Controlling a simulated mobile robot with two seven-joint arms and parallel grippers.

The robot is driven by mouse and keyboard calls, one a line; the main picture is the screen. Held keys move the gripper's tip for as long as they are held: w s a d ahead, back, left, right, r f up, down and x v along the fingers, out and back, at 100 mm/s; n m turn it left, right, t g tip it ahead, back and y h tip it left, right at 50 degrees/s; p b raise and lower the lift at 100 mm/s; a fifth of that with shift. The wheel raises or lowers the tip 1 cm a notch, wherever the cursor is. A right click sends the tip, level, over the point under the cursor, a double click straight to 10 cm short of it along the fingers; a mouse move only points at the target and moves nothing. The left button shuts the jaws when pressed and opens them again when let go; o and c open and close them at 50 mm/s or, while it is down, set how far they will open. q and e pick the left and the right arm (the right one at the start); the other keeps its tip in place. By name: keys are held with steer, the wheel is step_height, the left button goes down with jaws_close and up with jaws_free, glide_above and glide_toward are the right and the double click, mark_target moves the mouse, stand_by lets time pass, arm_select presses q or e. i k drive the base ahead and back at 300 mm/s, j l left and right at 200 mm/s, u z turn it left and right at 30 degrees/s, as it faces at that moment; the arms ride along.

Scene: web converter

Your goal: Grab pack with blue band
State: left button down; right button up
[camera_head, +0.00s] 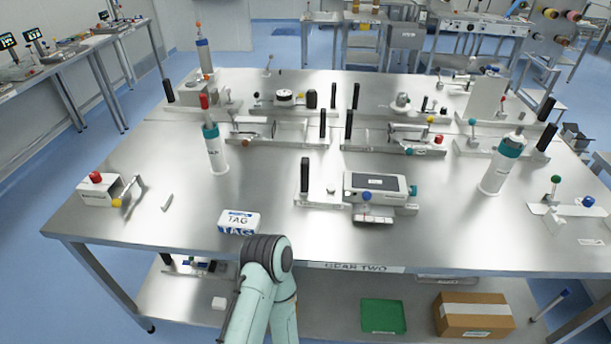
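A small white pack with blue bands and the word TAG (239,219) lies near the front edge of the steel table, left of centre. One of my pale green arms comes up from the bottom of the picture. Its dark joint is just in front of the pack and to its right, and I cannot tell whether it touches the pack. Neither of my grippers shows in this view.
The steel table (130,228) has bare room left of the pack. A white bottle with a teal top (215,150) stands behind the pack. A device with a screen (376,183) is to the right. A green tray (383,315) and a cardboard box (473,324) are on the lower shelf.

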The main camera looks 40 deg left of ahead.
mark_target(242, 223)
steer(key=u, duration=1.9)
